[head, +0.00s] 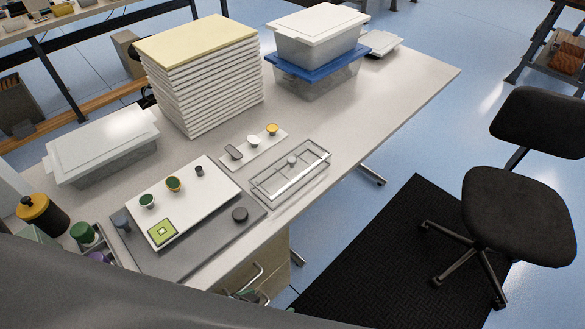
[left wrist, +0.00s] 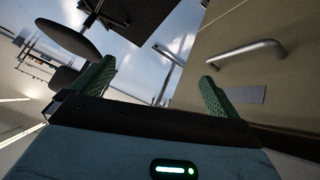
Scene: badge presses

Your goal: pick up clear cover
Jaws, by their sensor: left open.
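The clear cover (head: 277,186) is a see-through rectangular lid with a round knob. It lies on the table at the right of the white board, near the front edge. My left gripper (left wrist: 157,88) shows in the left wrist view with its two green fingers wide apart and nothing between them. It is below the tabletop, facing a drawer front with a metal handle (left wrist: 245,52), away from the cover. In the head view it is mostly hidden behind a grey part of my own arm. My right gripper is in neither view.
A white board (head: 195,213) with small cups lies on a grey mat (head: 233,228). A narrow white tray (head: 250,151) lies behind the cover. A tall stack of white sheets (head: 205,85), lidded bins (head: 318,55) and a black chair (head: 520,215) stand around.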

